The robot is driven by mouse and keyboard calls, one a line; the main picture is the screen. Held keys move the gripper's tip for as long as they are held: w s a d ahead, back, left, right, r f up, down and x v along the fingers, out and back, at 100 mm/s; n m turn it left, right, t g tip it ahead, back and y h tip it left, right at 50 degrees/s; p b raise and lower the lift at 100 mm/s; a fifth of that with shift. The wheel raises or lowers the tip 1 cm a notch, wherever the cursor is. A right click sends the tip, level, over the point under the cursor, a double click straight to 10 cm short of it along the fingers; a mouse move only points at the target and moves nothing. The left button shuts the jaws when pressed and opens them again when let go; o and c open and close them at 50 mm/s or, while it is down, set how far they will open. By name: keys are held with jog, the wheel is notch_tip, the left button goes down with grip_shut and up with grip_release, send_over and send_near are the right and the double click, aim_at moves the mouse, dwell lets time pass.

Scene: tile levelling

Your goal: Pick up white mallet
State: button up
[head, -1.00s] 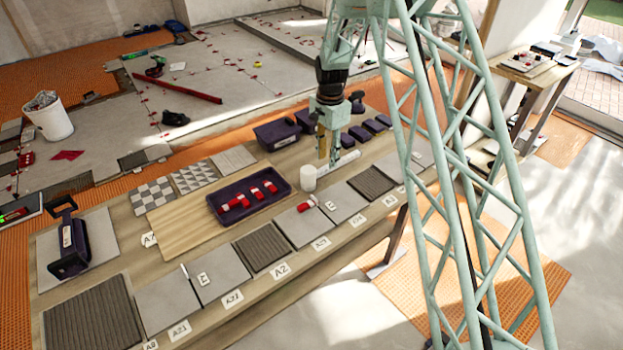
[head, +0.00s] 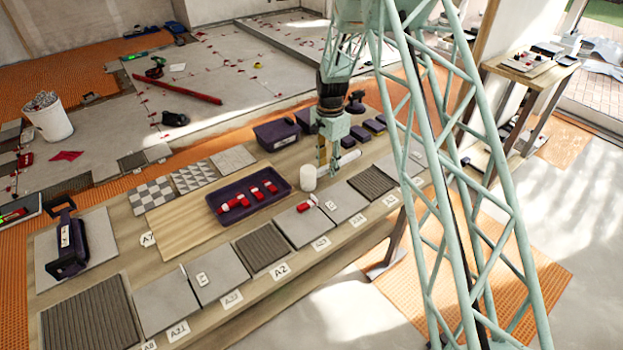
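The white mallet lies on the wooden workbench, right of the dark tray. Its round white head (head: 308,178) is at the left and its pale handle (head: 350,157) runs up to the right. My gripper (head: 327,172) points down at the handle just right of the head, with its fingertips at handle level. The fingers cover part of the handle. Whether they are open or shut on it is too small to tell.
A dark tray (head: 222,222) with several red-and-white items is left of the mallet. Grey tiles (head: 298,225) line the front edge. Dark purple boxes (head: 276,134) stand behind. A suction lifter (head: 66,240) stands at the far left.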

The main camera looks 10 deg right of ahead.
aim_at(327, 167)
jog(key=shift+f, duration=0.5)
jog(key=shift+c, duration=0.4)
grip_shut()
jog(key=shift+r, duration=0.15)
jog(key=shift+r+p, duration=0.75)
jog(key=shift+r, duration=4.1)
